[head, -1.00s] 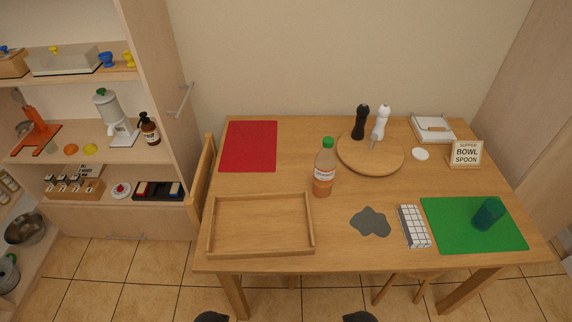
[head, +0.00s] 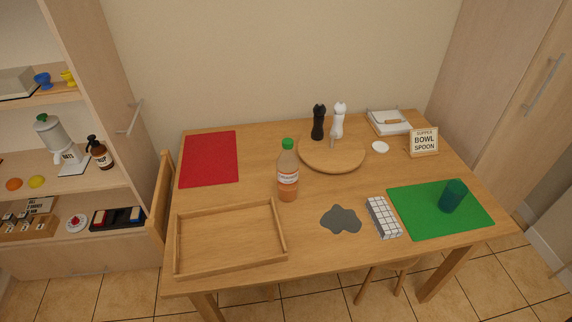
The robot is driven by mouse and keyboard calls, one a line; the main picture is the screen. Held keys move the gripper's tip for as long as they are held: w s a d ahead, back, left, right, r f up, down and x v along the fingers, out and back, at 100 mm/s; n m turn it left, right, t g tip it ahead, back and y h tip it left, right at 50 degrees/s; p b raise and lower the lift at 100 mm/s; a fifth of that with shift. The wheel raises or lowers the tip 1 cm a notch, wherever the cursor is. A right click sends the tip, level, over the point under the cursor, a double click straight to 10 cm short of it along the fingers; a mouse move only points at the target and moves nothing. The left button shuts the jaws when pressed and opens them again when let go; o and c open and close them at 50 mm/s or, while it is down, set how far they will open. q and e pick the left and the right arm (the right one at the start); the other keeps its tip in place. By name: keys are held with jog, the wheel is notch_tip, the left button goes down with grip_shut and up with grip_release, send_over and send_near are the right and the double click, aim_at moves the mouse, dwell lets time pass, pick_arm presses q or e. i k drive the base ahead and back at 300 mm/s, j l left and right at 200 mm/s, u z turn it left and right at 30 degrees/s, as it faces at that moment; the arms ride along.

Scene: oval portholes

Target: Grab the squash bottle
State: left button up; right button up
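The squash bottle (head: 288,172) stands upright on the wooden table, near its middle. It is clear with an orange-brown drink, a white label and a green cap. It stands behind the right end of the wooden tray and in front of the round board. Neither of my grippers shows in the head view now, so nothing is seen touching the bottle.
The table (head: 320,256) also holds an empty wooden tray (head: 282,233), a red mat (head: 209,158), a round board (head: 350,163) with two mills, a grey puddle-shaped patch (head: 341,219), a checked box (head: 384,217) and a green mat (head: 420,224) with a teal cup (head: 453,196).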

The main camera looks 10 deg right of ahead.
aim_at(287, 163)
jog(key=j+z, duration=0.1)
jog(key=z, duration=0.3)
jog(key=j+z, duration=0.1)
jog(key=z, duration=0.7)
jog(key=k+j+z, duration=0.1)
jog(key=z, duration=0.3)
jog(key=k+j, duration=0.15)
jog(key=z, duration=0.05)
